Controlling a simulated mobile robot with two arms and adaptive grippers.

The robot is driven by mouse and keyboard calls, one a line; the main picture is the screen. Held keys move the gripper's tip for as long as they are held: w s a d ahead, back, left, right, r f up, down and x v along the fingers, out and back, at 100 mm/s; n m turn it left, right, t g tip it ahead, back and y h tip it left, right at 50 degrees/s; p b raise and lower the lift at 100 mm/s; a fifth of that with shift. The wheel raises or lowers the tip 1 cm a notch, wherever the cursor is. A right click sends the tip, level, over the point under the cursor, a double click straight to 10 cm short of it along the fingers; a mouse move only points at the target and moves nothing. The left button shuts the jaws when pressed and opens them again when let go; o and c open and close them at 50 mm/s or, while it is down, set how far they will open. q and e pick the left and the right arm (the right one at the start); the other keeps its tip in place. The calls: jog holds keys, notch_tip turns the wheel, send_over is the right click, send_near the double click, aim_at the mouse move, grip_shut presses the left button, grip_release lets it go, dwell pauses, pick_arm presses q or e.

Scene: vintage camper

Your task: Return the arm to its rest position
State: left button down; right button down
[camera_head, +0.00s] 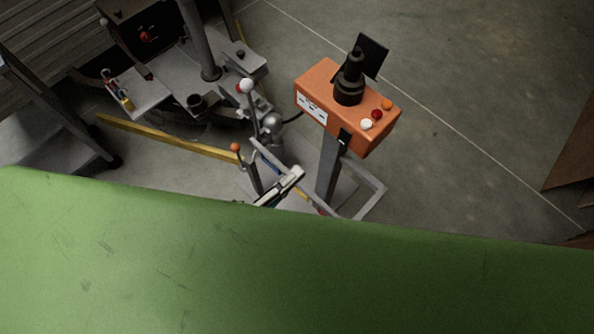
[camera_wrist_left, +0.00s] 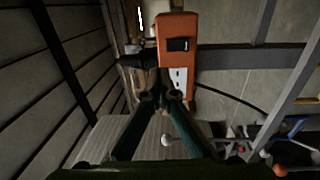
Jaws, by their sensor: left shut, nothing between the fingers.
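My left gripper (camera_wrist_left: 160,98) shows in the left wrist view with its two dark green fingers drawn together at the tips. Nothing is between them. In the head view, what appears to be this gripper (camera_head: 286,184) shows small just beyond the green edge, beside the levers, with part of it hidden. It is below and left of the orange control box (camera_head: 328,112), apart from it in the picture. The box also shows ahead of the fingers in the wrist view (camera_wrist_left: 178,28). My right gripper is not in view.
A large green surface (camera_head: 250,275) fills the bottom of the head view. Levers with a white knob (camera_head: 245,86) and an orange knob (camera_head: 235,147) stand close to the gripper. A yellow bar (camera_head: 170,138) runs at the left. Concrete floor (camera_head: 480,110) is open at right.

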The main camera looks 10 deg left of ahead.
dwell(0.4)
pick_arm(q)
jog(key=a+f+m+g+y, duration=0.2)
jog(key=a+f+m, duration=0.15)
jog(key=f, duration=0.65)
jog(key=a+f+m+g+y, duration=0.1)
jog(key=a+f+m+y, duration=0.2)
jog(key=f, duration=0.7)
jog(key=a+f+m+g+y, duration=0.15)
jog(key=a+f, duration=0.35)
jog(key=f, duration=0.6)
jog(key=s+a+f+m+g+y, duration=0.1)
jog(key=s+a+f+g+y, duration=0.15)
jog(key=s+f, duration=0.4)
jog(key=s+a+f+m+g+y, duration=0.1)
jog(key=s+a+f+m+g, duration=0.15)
jog(key=s+a+f, duration=0.35)
jog(key=s+d+f+m+g+y, duration=0.1)
jog(key=s+f+g, duration=0.3)
jog(key=s, duration=0.8)
notch_tip(320, 180, down, 2)
jog(key=shift+s+d+f+m+g, duration=0.1)
jog(key=shift+s+d+m+g, duration=0.25)
jog(key=shift+d, duration=0.15)
